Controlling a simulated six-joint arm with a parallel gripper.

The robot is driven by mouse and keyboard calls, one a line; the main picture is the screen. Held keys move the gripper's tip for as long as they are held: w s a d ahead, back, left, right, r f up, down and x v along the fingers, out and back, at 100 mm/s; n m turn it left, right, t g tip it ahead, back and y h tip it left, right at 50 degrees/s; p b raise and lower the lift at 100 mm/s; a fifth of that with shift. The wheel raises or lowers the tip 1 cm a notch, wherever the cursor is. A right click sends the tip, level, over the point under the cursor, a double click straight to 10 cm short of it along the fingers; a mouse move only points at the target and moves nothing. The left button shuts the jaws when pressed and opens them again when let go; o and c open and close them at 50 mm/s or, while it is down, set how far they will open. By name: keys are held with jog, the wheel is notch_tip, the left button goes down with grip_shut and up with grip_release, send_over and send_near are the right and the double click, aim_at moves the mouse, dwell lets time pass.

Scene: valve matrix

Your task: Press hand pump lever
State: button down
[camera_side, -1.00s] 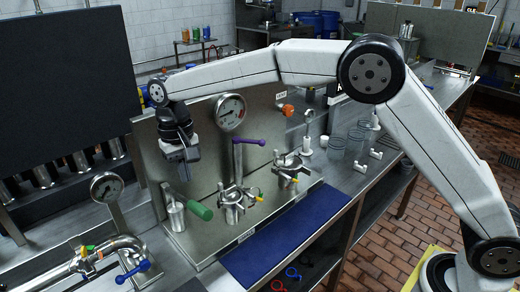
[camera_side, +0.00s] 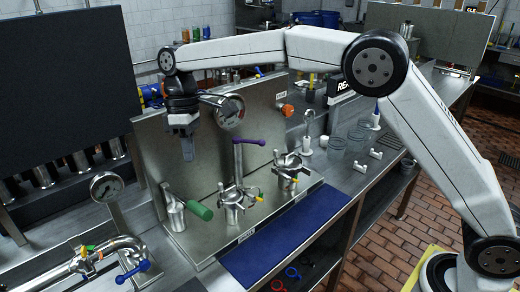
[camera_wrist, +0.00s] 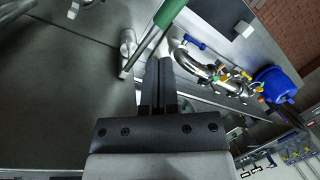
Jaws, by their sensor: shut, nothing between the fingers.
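The hand pump (camera_side: 174,212) is a steel cylinder at the left of the steel panel's base. Its lever ends in a green grip (camera_side: 200,210) that slopes down to the right. In the wrist view the green grip (camera_wrist: 168,14) shows at the top, beyond the fingertips, with the pump body (camera_wrist: 128,45) beside it. My gripper (camera_side: 187,158) points down above the pump, in front of the panel, clear of the lever. Its fingers (camera_wrist: 158,65) are together and empty.
The steel panel (camera_side: 150,150) stands behind. A gauge (camera_side: 230,110), a purple-handled valve (camera_side: 248,142) and clamped fittings (camera_side: 287,170) are to the right. A pipe with a blue valve handle (camera_side: 133,271) is at the front left. A blue mat (camera_side: 265,245) lies clear in front.

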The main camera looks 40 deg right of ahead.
aim_at(200, 205)
jog(key=shift+s+d+r+n+g+y, duration=0.1)
jog(key=shift+d+r+n+g+y, duration=0.15)
jog(key=shift+r+n, duration=0.95)
jog(key=shift+d+r+n+y, duration=0.15)
jog(key=shift+d+r+n, duration=0.25)
jog(key=shift+n, duration=1.55)
jog(key=shift+s+d+r+n+g+y, duration=0.1)
jog(key=shift+d+r+n+g+y, duration=0.15)
jog(key=shift+r+n, duration=0.95)
jog(key=shift+f+n, duration=0.35)
jog(key=shift+f, duration=0.15)
jog(key=shift+x, duration=6.9)
jog(key=shift+w+f, duration=0.1)
